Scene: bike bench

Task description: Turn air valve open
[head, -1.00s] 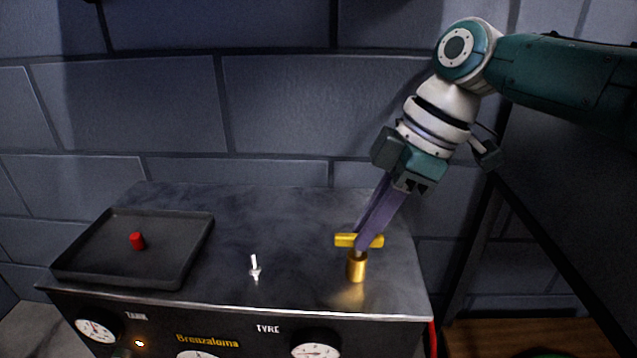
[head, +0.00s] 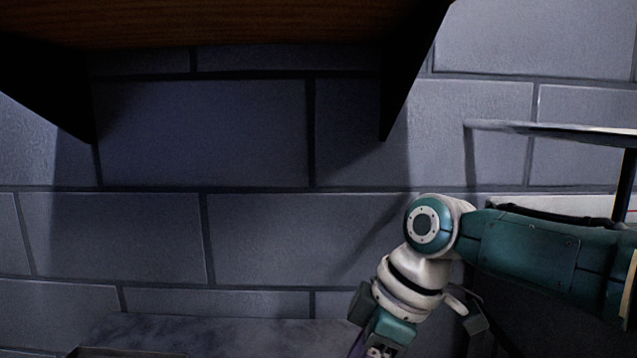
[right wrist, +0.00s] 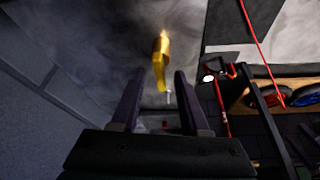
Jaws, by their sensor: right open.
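The air valve's yellow handle (right wrist: 160,62) shows in the right wrist view, between the tips of my right gripper (right wrist: 159,78). The two fingers stand apart, one on each side of the handle in the picture. I cannot tell whether either finger touches it. My left gripper is in neither view.
The bench top (head: 230,330) and a tray's rim (head: 125,351) just show at the bottom of the head view. A wooden shelf (head: 220,25) hangs above.

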